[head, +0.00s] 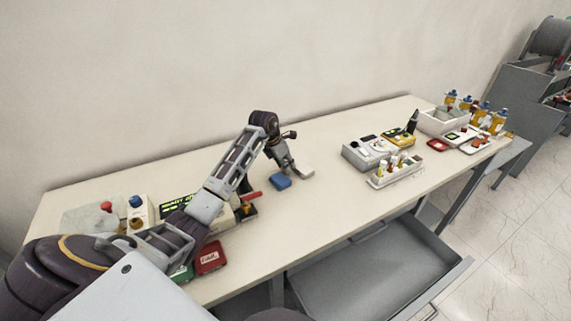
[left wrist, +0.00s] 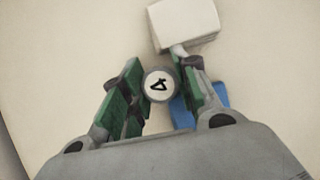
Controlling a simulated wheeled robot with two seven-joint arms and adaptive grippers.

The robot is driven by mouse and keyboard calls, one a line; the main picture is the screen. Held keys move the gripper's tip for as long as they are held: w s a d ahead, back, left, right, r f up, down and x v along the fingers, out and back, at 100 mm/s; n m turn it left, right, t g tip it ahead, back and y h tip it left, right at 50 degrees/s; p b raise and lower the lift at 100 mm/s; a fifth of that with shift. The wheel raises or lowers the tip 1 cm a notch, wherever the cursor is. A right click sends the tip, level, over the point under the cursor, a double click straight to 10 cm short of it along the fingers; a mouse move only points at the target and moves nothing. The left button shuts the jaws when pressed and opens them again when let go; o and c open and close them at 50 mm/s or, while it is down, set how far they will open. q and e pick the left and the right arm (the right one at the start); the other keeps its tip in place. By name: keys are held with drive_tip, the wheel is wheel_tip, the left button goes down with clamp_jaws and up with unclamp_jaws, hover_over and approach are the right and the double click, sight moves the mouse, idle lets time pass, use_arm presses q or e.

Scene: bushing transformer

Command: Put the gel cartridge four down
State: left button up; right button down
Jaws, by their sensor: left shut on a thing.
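The gel cartridge four (left wrist: 158,85) shows in the left wrist view as a round pale top with a dark rim, marked "4". It sits between the green-padded fingers of my left gripper (left wrist: 160,92), which is shut on it. In the head view my left gripper (head: 289,164) is low over the middle of the table, beside a white block and a blue block. The cartridge cannot be made out there. Whether it touches the table cannot be told. My right gripper is not in view.
The blue block (head: 280,181) and white block (head: 304,170) lie close by the gripper. A rack of small vials (head: 395,174) and a grey device (head: 368,150) stand right. A red box (head: 210,257) is at the front left. An open drawer (head: 375,270) juts out below. The table between is bare.

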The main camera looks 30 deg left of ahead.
use_arm(q)
drive_tip(key=o, duration=1)
drive_tip(key=shift+f, duration=0.1)
drive_tip(key=shift+b+v, duration=0.4)
drive_tip(key=shift+v, duration=5.75)
drive_tip(key=shift+o, duration=0.6)
drive_tip(key=shift+w, duration=0.1)
